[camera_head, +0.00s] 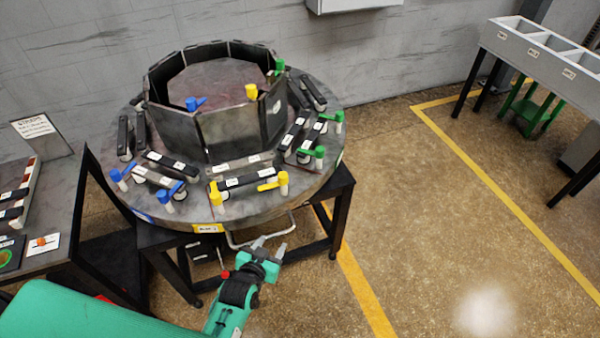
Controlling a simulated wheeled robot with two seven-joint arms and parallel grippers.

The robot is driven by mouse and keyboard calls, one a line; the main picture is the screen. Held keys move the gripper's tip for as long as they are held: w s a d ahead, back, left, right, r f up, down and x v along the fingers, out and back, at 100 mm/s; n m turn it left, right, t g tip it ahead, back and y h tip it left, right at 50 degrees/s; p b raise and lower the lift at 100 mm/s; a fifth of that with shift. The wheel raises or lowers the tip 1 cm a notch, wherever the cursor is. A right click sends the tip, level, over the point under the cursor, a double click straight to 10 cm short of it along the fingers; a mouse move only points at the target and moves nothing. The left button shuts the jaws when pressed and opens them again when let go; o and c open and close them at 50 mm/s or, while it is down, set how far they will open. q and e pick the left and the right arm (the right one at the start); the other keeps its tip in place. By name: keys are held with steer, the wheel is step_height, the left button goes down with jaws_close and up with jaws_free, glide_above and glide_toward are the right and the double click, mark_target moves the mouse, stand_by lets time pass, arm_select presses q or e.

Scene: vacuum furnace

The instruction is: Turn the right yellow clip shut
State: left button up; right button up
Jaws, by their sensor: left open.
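The right yellow clip (283,182) stands at the front of the round furnace base (240,212), right of the front black bar. My right gripper is out of view.
Blue clips (165,200) stand to the left and green clips (319,155) to the right on the base. Dark upright panels (228,130) ring its middle, with another yellow clip (251,91) on one. A bent metal rail (262,240) runs near my gripper.

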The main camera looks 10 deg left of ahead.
mark_target(281, 179)
arm_select(q)
steer(key=w+r+n+t+y, duration=0.1)
steer(key=w+r+t, duration=0.4)
steer(key=r, duration=0.5)
steer(key=w+p, duration=0.1)
steer(key=w, duration=0.3)
steer(key=w+p, duration=0.1)
steer(key=w, duration=0.2)
steer(key=w+p, duration=0.1)
steer(key=w, duration=0.3)
steer(key=shift+w+a+f, duration=0.1)
steer(key=shift+w+a, duration=0.25)
steer(key=shift+a, duration=0.05)
steer(key=shift+w+f, duration=0.1)
steer(key=shift+w, duration=0.75)
jaws_close()
steer(key=shift+p, duration=0.3)
